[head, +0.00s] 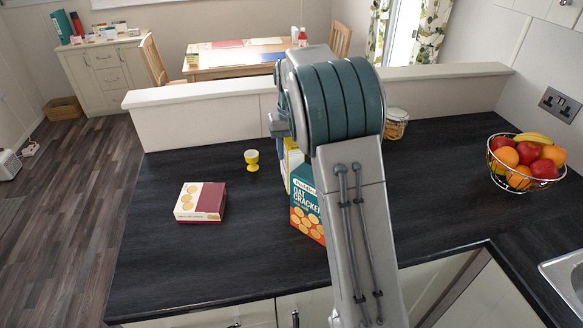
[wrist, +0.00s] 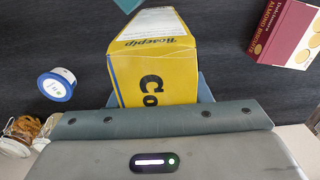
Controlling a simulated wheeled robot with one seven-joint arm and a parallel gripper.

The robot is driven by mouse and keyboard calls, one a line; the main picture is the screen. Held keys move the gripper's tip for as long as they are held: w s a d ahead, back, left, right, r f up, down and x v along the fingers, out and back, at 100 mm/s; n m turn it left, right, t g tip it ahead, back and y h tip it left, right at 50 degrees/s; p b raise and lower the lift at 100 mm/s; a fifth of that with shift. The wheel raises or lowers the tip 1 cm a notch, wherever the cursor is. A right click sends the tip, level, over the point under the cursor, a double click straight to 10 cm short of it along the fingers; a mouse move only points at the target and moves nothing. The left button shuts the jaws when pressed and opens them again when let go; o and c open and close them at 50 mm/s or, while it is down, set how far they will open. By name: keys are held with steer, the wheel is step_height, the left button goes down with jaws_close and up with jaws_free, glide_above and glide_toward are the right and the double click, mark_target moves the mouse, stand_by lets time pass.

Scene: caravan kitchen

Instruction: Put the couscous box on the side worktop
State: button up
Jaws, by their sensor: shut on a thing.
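The couscous box (wrist: 152,60) is yellow with a white panel and the letters "Co" in the wrist view. My gripper (wrist: 160,98) is shut on it; the fingers are mostly hidden by the box. In the head view only a strip of a yellow and white box (head: 292,160) shows, between my arm and the oat crackers box. The gripper is hidden there behind my arm. I cannot tell if the box touches the surface. The dark worktop (head: 430,190) runs across the head view and turns toward the sink at the right; which part is the side worktop is unclear.
The teal oat crackers box (head: 307,207) stands close by the couscous box. An almond biscuits box (head: 200,202) and a yellow egg cup (head: 251,160) are left. A jar (head: 396,124) stands at the back, a fruit bowl (head: 525,165) right. A blue-lidded tub (wrist: 57,85) shows too.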

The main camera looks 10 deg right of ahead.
steer(key=shift+f+p, duration=0.5)
steer(key=shift+f, duration=3.05)
steer(key=o, duration=1)
steer(key=shift+f, duration=0.25)
steer(key=o, duration=0.4)
steer(key=shift+r, duration=0.1)
